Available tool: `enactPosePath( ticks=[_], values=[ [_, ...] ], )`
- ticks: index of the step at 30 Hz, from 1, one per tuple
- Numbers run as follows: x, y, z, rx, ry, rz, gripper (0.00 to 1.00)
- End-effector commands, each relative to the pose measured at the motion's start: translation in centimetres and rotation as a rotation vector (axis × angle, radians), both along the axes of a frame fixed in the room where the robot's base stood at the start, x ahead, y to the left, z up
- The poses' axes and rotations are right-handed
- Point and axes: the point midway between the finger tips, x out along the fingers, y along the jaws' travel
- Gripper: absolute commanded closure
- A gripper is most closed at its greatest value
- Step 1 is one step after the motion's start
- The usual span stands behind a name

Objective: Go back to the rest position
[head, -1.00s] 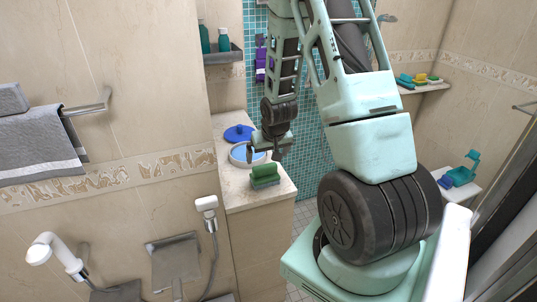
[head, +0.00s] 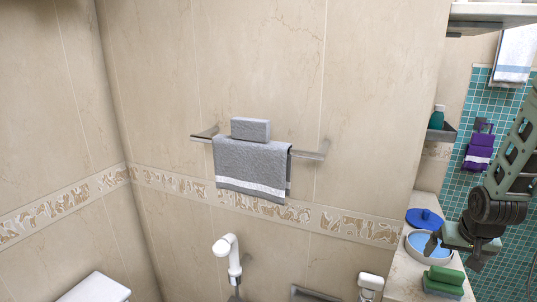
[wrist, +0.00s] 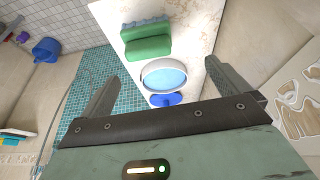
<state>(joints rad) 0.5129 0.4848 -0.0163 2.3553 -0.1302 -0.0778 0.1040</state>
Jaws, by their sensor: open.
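My gripper (head: 455,250) is open and empty at the right of the head view, above the vanity counter (head: 403,283). In the wrist view its two fingers (wrist: 165,90) stand wide apart with nothing between them touching. Below it on the counter is a round white container with a light blue inside (wrist: 163,76). A blue lid with a knob (head: 424,219) lies behind the container. A green sponge-like block (head: 444,281) sits at the counter's near end, apart from the gripper.
A grey towel (head: 252,172) hangs on a wall bar with a grey block (head: 250,129) on top. A wall shelf (head: 441,134) holds a teal bottle (head: 437,117). A purple towel (head: 479,150) hangs by the teal tiles. A hand shower (head: 228,256) is on the wall.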

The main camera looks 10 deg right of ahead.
Motion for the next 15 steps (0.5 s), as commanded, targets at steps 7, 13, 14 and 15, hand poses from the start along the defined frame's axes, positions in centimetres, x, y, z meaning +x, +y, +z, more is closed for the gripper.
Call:
enactPosePath(
  ticks=[7, 13, 14, 15],
  values=[
    [-1.1, 12.4, 6.5, 0.018, 0.064, 0.269, 0.00],
    [-5.4, 20.2, 9.9, 0.039, 0.123, 0.466, 0.00],
    [-6.1, 21.2, 10.3, 0.041, 0.132, 0.495, 0.00],
    [-7.0, 22.6, 10.2, 0.045, 0.146, 0.540, 0.00]
  ],
)
